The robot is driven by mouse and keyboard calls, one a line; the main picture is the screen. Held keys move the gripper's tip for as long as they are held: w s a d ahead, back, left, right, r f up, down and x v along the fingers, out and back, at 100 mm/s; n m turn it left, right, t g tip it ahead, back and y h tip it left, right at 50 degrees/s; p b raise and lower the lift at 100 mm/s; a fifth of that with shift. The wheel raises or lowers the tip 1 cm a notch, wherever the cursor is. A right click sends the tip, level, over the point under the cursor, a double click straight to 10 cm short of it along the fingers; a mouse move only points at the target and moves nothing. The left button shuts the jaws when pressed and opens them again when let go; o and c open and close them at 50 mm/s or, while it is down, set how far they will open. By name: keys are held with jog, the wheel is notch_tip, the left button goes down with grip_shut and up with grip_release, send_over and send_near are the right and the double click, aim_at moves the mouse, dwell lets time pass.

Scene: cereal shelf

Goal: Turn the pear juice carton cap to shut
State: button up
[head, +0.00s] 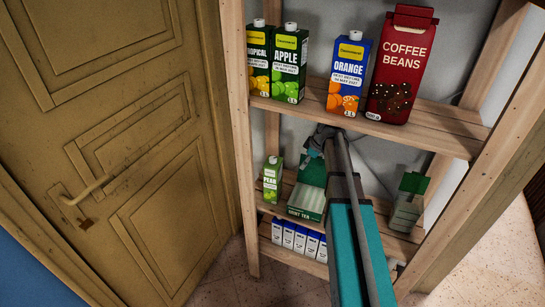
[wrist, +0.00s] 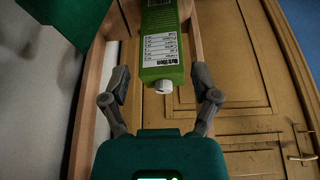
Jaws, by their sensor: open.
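The pear juice carton (head: 271,182) is small and light green. It stands upright on the middle shelf, at the left, with a white cap (head: 273,160) on top. In the wrist view, a green carton (wrist: 163,45) with a nutrition label, which looks like the pear one, hangs in from the top edge. Its white cap (wrist: 164,86) points toward my gripper (wrist: 161,80). My gripper is open, with one finger on each side of the cap and visible gaps to both. In the head view my gripper (head: 316,146) is partly hidden by my arm, right of the carton.
A mint tea box (head: 306,201) lies right of the carton. Small white boxes (head: 299,239) line the bottom shelf. Tropical (head: 259,60), apple (head: 289,65) and orange (head: 349,75) cartons and coffee beans (head: 402,65) stand above. A wooden post (head: 240,140) is at left.

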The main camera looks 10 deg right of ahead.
aim_at(273, 158)
jog(key=shift+a, duration=0.1)
jog(key=w+a, duration=0.2)
jog(key=a, duration=0.1)
jog(key=w+a, duration=0.3)
jog(key=w+a+f+b, duration=0.1)
jog(key=w+a, duration=0.1)
jog(key=a, duration=0.1)
jog(key=shift+w+a, duration=0.15)
jog(key=shift+a, duration=0.2)
jog(key=shift+b+x, duration=0.9)
jog(key=shift+x, duration=0.1)
jog(key=shift+a, duration=0.1)
grip_shut()
